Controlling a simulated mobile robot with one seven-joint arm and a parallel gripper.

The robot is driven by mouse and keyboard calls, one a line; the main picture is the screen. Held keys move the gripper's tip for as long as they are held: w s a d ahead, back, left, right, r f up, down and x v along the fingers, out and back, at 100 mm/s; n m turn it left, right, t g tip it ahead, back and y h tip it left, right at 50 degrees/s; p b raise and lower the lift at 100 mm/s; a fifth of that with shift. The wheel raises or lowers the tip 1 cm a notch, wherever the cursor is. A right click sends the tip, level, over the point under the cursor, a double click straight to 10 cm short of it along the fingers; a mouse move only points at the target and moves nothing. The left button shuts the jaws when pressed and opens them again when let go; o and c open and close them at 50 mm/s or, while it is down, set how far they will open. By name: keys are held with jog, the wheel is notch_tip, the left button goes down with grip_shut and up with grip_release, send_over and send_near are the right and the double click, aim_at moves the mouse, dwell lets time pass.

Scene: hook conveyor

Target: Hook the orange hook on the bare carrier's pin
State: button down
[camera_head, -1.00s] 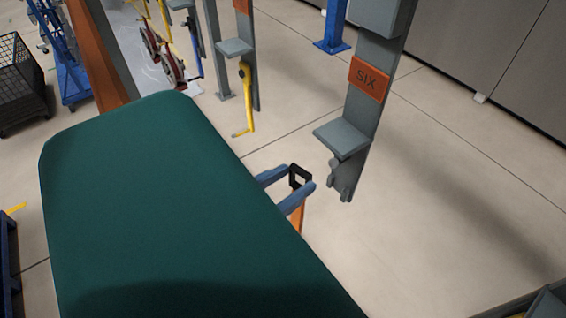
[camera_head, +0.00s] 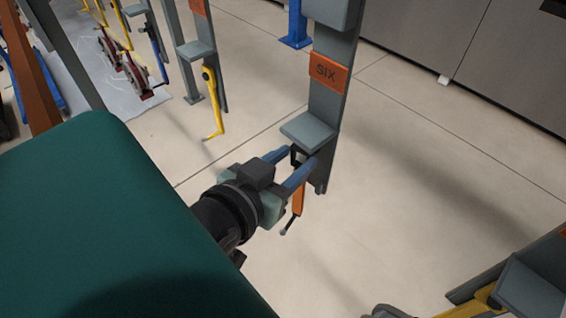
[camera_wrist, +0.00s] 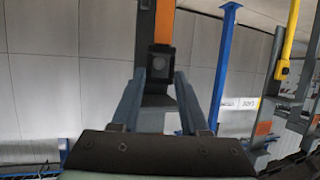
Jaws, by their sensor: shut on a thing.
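The orange hook (camera_head: 298,200) hangs nearly upright from my gripper (camera_head: 301,157), its black top between the blue fingertips and its thin dark end low. My gripper is shut on that top. The bare carrier is a grey upright (camera_head: 325,110) with an orange SIX plate (camera_head: 326,73) and a small shelf (camera_head: 308,132). The hook's top is just below this shelf, close to the carrier's lower end. The pin is hidden, so I cannot tell whether the hook touches it. In the wrist view, the black top (camera_wrist: 160,63) and orange shank (camera_wrist: 165,20) line up before the carrier.
A neighbouring carrier (camera_head: 194,48) at the left holds a yellow hook (camera_head: 211,100). Another grey carrier (camera_head: 530,285) stands at the lower right. A blue post (camera_head: 297,22) is behind. Floor right of carrier SIX is clear.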

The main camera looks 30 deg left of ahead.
aim_at(307, 156)
jog(key=shift+w+d, duration=0.3)
jog(key=shift+w, duration=0.45)
jog(key=shift+w+d+f+b, duration=0.25)
jog(key=shift+w+f+b, duration=0.15)
jog(key=shift+w+f, duration=0.2)
jog(key=shift+c, duration=1.6)
grip_release()
jog(key=shift+d+f, duration=0.1)
